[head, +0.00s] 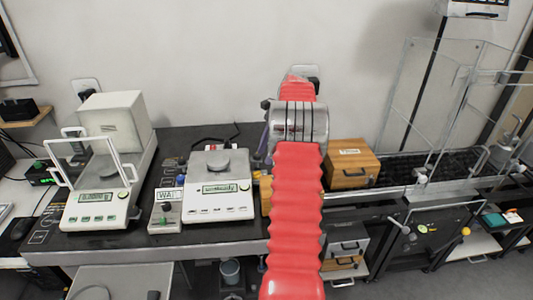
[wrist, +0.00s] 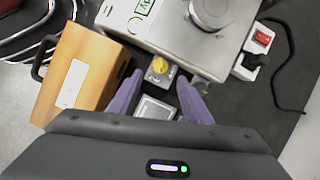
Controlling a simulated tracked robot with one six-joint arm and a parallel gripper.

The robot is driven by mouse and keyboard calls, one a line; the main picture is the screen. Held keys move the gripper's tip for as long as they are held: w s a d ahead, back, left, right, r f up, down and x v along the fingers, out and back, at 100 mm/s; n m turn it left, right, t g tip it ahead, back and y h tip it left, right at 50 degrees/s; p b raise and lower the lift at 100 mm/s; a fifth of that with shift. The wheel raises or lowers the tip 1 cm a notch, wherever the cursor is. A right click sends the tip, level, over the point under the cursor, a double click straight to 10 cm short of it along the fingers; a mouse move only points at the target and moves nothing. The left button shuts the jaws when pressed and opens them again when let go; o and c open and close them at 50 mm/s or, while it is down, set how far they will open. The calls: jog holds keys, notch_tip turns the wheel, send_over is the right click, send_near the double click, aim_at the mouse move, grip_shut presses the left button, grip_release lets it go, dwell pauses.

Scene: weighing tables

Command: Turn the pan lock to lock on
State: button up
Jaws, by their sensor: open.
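A round yellow-orange knob (wrist: 159,65), which looks like the pan lock, sits on a small grey block beside the balance in the wrist view. A light mark runs across the knob; I cannot read its setting. My gripper (wrist: 160,80) is open, its two purple fingers apart and pointing toward the knob, one tip on each side. I cannot tell whether they touch it. The balance (head: 218,187) with a round pan (wrist: 211,10) stands left of my red arm in the head view. There, my arm hides the knob and most of the gripper.
A wooden box (wrist: 82,75) stands close to the left finger; a wooden box also shows in the head view (head: 352,165). A red switch (wrist: 262,39) with a black cable lies right of the balance. A small grey-framed square (wrist: 155,108) lies between the fingers.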

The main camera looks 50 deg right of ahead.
jog(key=w+a+r+n+h, duration=0.15)
jog(key=a+r+n, duration=0.5)
jog(key=a, duration=0.75)
jog(key=w+a+r+n+h, duration=0.15)
jog(key=a+r+n, duration=0.25)
jog(key=a+r, duration=0.75)
jog(key=s+a+n+t, duration=0.1)
jog(key=s+a+n, duration=0.2)
jog(key=a, duration=0.5)
jog(key=s+a+n, duration=0.3)
jog(key=s+a, duration=0.1)
jog(key=a, duration=0.5)
jog(key=s+a+f+n+t, duration=0.2)
jog(key=s+a+f+n, duration=0.3)
jog(key=s+a+n, duration=0.2)
jog(key=s+a, duration=0.2)
jog(key=s, duration=0.1)
jog(key=shift+s+a+h, duration=0.2)
jog(key=shift+s+h, duration=0.15)
jog(key=shift+h, duration=0.05)
jog(key=c, duration=0.3)
jog(key=shift+d, duration=0.1)
jog(key=shift+c, duration=0.3)
